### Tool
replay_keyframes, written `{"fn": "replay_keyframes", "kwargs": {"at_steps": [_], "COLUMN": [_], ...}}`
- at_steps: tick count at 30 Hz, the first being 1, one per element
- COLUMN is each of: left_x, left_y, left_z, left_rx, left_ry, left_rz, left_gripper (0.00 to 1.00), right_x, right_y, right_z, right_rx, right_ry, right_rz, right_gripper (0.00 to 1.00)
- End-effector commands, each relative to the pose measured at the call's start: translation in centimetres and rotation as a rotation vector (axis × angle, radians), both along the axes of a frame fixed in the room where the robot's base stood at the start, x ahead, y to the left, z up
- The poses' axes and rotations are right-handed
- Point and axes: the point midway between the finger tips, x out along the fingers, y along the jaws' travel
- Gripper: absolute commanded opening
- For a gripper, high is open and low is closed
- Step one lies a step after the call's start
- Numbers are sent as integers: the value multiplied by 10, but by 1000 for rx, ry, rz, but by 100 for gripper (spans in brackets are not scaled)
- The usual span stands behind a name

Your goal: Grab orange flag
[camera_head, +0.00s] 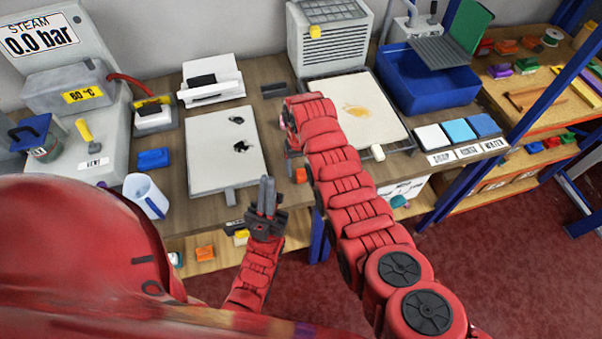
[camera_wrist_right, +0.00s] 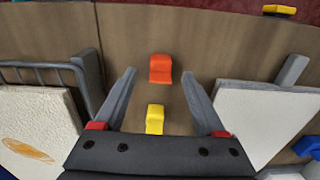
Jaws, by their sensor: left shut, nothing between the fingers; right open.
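The orange flag (camera_head: 300,175) is a small block-like piece on the brown worktop near its front edge, in the gap between two white boards. In the right wrist view the orange flag (camera_wrist_right: 160,68) lies between and slightly beyond my right fingertips, with space on both sides. My right gripper (camera_wrist_right: 159,82) is open and empty above the worktop; in the head view the red arm mostly hides it. A yellow piece (camera_wrist_right: 155,119) lies closer to the palm, between the fingers in the picture. My left gripper (camera_head: 267,196) is shut and empty, pointing up at the table's front edge.
A board with black spots (camera_head: 205,165) lies left of the orange flag, and an orange-stained board (camera_head: 335,95) lies right, with a metal frame (camera_wrist_right: 45,68) beside it. A blue basin (camera_head: 420,90) stands at the back right. A white jug (camera_head: 147,195) stands at the left.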

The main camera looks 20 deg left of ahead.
Motion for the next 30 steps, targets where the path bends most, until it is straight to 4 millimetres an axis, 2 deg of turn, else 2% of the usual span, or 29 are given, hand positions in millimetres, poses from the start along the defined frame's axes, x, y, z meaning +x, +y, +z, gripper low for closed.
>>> {"fn": "replay_keyframes", "kwargs": {"at_steps": [4,6,10,21,23,30], "left_x": [0,0,0,0,0,0], "left_y": [0,0,0,0,0,0], "left_z": [13,2,-1,-2,-2,-2], "left_rx": [0,0,0,0,0,0], "left_ry": [0,0,1,0,0,0], "left_rz": [0,0,0,0,0,0], "left_gripper": [0,0,0,0,0,0], "right_x": [-2,-2,-1,-1,-1,-1], "right_y": [0,-1,0,0,0,0], "right_z": [-9,-22,-31,-33,-33,-33], "right_rx": [1,-2,-1,2,2,2], "right_ry": [1,3,1,-3,-3,-3], "right_rz": [0,0,0,0,0,0], "right_gripper": [72,72,72,72,65,22]}}
